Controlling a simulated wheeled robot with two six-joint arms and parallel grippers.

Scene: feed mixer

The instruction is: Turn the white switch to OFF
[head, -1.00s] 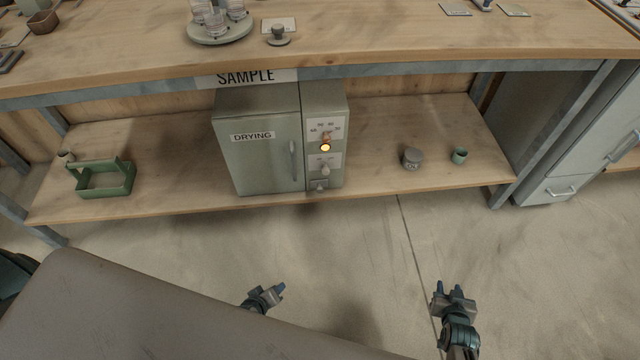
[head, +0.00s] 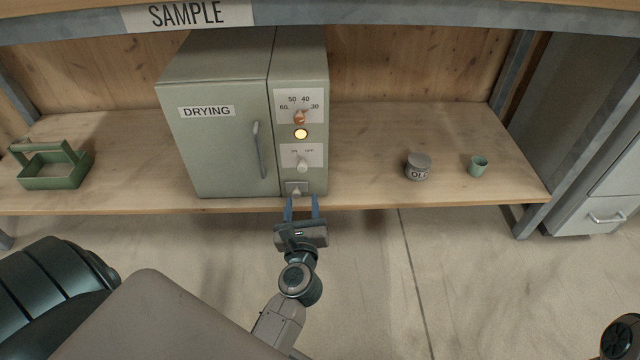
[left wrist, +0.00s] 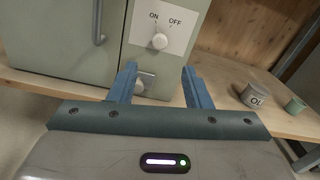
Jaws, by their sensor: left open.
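The white switch (head: 302,164) is a small round knob on a white plate marked ON and OFF, low on the front panel of the DRYING oven (head: 222,140). It also shows in the left wrist view (left wrist: 160,41), below the two words. I cannot tell which word it points to. My left gripper (head: 301,200) is open and empty, in front of the panel's bottom edge and below the switch. In the left wrist view its blue fingers (left wrist: 158,72) stand apart, with the switch beyond and above them. My right gripper is not in view.
An orange-brown dial (head: 299,117) and lit amber lamp (head: 301,134) sit above the switch. A smaller knob (head: 296,189) is below it. The oven stands on a wooden shelf (head: 370,160) with a grey OIL tin (head: 418,168), green cup (head: 478,166) and green caddy (head: 52,167).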

